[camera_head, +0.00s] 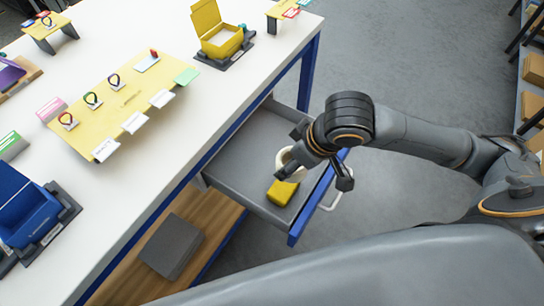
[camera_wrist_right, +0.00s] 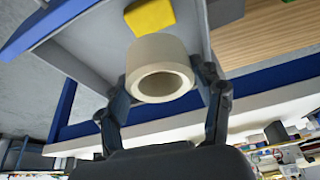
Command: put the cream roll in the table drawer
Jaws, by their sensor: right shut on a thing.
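The cream roll (camera_wrist_right: 160,62) is held between the two fingers of my right gripper (camera_wrist_right: 164,92), with its round opening facing the wrist camera. In the head view the roll (camera_head: 287,158) shows partly behind my right gripper (camera_head: 315,175), over the open drawer. The table drawer (camera_head: 243,160) is pulled out from under the white table, grey inside with a blue front (camera_head: 310,208). A yellow block (camera_head: 282,192) lies in it near the front corner, close to the roll. I cannot tell whether the roll touches the drawer floor. My left gripper is not in view.
The white table (camera_head: 150,150) holds a yellow board (camera_head: 125,98) with loops and cards, a yellow open box (camera_head: 217,32) and a blue bin (camera_head: 28,205). A grey block (camera_head: 171,246) lies on the wooden shelf below. The drawer's back part is clear.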

